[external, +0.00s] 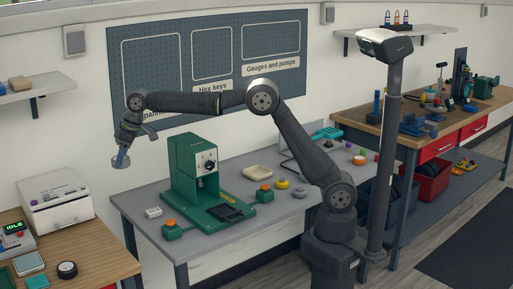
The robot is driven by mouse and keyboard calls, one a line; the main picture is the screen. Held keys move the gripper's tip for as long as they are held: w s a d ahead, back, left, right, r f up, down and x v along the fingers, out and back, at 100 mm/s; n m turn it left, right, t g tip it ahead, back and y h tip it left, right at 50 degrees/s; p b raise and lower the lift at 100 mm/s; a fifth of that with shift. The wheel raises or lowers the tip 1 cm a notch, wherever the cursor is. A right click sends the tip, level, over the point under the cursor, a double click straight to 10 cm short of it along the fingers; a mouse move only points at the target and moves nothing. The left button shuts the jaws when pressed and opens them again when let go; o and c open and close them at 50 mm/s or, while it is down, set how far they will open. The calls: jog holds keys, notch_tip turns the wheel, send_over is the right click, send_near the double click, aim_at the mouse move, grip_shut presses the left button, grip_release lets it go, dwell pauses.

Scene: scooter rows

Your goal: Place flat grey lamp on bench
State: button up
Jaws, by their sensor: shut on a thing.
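The lamp is held in the air, against the wall in the picture, left of the green machine and apart from any surface. The fingers hide part of its top. The grey bench (215,243) stands below and to the right. Another flat grey round piece (300,192) lies on this bench, beside a yellow one (282,184).
The green machine (190,165) stands tall on the bench. Green boxes with orange tops (171,229), a white block (153,212) and a cream tray (258,172) lie around it. A wooden table with a white device (55,200) is at left.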

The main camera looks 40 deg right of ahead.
jog(key=s+a+n, duration=0.3)
jog(key=s+a, duration=0.7)
jog(key=s, duration=0.1)
send_near(98, 262)
jog(key=shift+w+a+f+g+y, duration=0.2)
jog(key=shift+w+a, duration=0.1)
jog(key=shift+w, duration=0.15)
jog(key=shift+w+a+f+g+y, duration=0.1)
jog(key=shift+w+a+f+g, duration=0.15)
jog(key=shift+w+a, duration=0.15)
jog(key=shift+f, duration=2)
jog(key=o, duration=0.6)
jog(key=shift+f, duration=0.2)
jog(key=o, duration=0.4)
jog(key=shift+r, duration=0.1)
jog(key=v, duration=1.2)
jog(key=shift+r, duration=0.15)
